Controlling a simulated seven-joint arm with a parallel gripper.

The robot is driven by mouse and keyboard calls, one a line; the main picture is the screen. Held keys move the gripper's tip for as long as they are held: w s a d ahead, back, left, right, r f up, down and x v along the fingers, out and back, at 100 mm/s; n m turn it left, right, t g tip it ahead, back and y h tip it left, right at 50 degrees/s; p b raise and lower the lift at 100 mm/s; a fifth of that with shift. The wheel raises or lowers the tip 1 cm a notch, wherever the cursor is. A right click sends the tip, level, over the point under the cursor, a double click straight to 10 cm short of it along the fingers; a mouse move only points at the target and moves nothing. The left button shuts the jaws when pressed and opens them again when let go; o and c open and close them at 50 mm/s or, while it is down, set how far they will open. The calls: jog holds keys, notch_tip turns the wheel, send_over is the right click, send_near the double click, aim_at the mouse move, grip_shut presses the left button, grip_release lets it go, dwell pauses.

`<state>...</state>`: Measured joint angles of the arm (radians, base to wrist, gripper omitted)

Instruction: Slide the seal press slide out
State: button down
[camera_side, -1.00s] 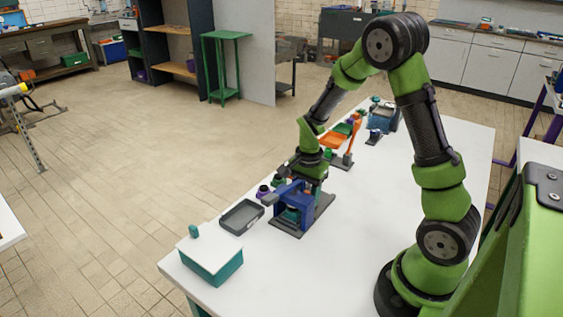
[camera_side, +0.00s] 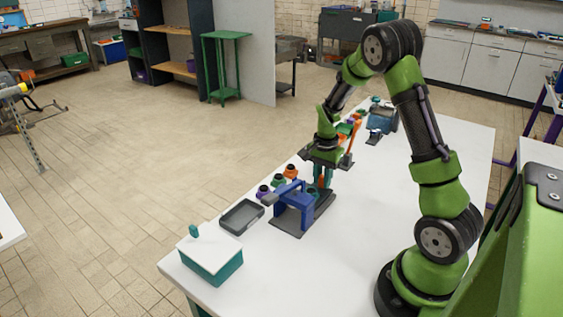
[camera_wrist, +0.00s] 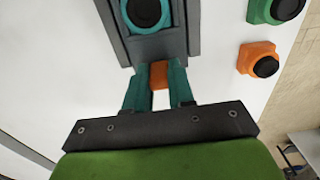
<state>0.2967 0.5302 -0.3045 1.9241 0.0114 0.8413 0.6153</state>
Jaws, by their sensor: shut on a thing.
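The seal press has a blue arch frame (camera_side: 293,203) on a dark base that runs out to the right in the side view. In the wrist view, the grey slide (camera_wrist: 168,43) carries a teal ring with a black centre (camera_wrist: 147,11). An orange tab (camera_wrist: 159,74) sits at the slide's near end. My gripper (camera_wrist: 159,90) has its teal fingers on both sides of this tab and is shut on it. In the side view, my gripper (camera_side: 323,183) is low over the base, to the right of the arch. My gripper partly hides the slide there.
Several small parts, among them an orange one (camera_side: 291,172) and a purple one (camera_side: 263,191), stand behind the press. A grey tray (camera_side: 241,216) and a white-lidded teal box (camera_side: 212,258) are at left. An orange stand and blue equipment (camera_side: 382,120) are farther back. The table's right middle is clear.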

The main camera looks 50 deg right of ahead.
jog(key=shift+d, duration=0.7)
jog(key=c, duration=1)
grip_release()
jog(key=shift+o, duration=0.2)
jog(key=shift+a, duration=0.1)
jog(key=shift+r, duration=0.2)
notch_tip(320, 180, up, 17)
jog(key=shift+f, duration=0.2)
